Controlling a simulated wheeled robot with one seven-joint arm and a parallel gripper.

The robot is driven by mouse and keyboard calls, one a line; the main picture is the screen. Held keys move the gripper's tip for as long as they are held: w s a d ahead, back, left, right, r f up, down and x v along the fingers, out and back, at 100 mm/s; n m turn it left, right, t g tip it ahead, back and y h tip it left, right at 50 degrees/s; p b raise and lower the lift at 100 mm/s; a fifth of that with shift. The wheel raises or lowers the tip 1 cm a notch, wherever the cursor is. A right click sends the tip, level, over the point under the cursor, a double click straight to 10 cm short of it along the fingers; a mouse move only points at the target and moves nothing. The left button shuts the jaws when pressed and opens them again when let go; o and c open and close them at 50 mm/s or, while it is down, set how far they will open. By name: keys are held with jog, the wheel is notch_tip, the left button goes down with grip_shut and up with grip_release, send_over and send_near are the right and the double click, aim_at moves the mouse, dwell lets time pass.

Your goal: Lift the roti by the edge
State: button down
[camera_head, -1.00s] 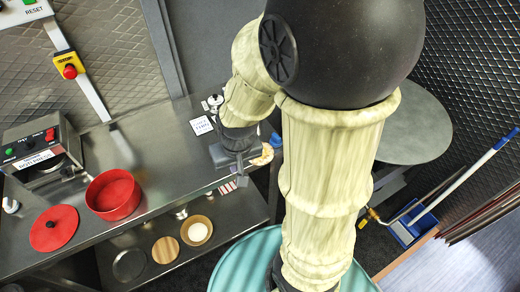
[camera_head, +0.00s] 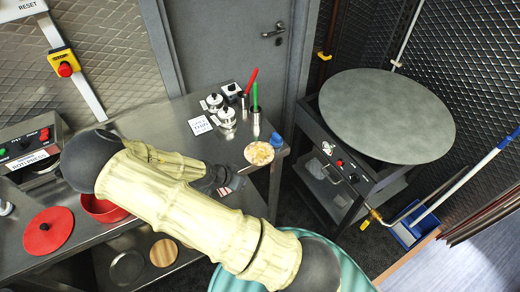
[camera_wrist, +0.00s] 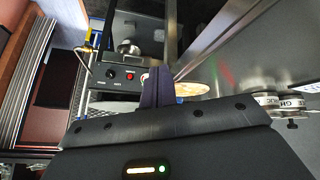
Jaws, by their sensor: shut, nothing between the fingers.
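The roti (camera_head: 259,153) is a pale round flatbread with browned patches. It appears at the right end of the steel counter, near its front edge. My gripper (camera_head: 238,170) is just left of and in front of it, its dark fingers close to the roti's near edge. In the wrist view the fingers (camera_wrist: 158,86) are together with nothing held between them. Part of the roti (camera_wrist: 191,89) shows just right of them, partly covered by the gripper. I cannot tell whether fingertips and roti touch.
A large round griddle (camera_head: 387,117) on a black stand is at the right, across a gap from the counter (camera_head: 170,118). Steel canisters (camera_head: 227,115) and a blue item (camera_head: 276,140) are near the roti. A red pot (camera_head: 101,208) and red lid (camera_head: 47,232) are at the left.

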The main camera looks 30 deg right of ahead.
jog(key=w+t+h, duration=0.1)
jog(key=w, duration=0.1)
jog(key=w+d+m+t+h, duration=0.1)
jog(key=w+t+h, duration=0.1)
jog(key=shift+r, duration=0.15)
jog(key=shift+d, duration=0.1)
jog(key=shift+w+d, duration=0.3)
jog(key=shift+d, duration=0.4)
jog(key=p, duration=0.5)
send_near(264, 150)
jog(key=w+d, duration=0.1)
jog(key=w+d+f, duration=0.1)
jog(key=d, duration=0.1)
jog(key=w+d, duration=0.1)
jog(key=d, duration=0.1)
jog(key=shift+f, duration=0.3)
jog(key=shift+f+p, duration=0.5)
jog(key=shift+p, duration=0.15)
jog(key=shift+f+b, duration=0.45)
jog(key=shift+b, duration=0.25)
jog(key=shift+s, duration=0.2)
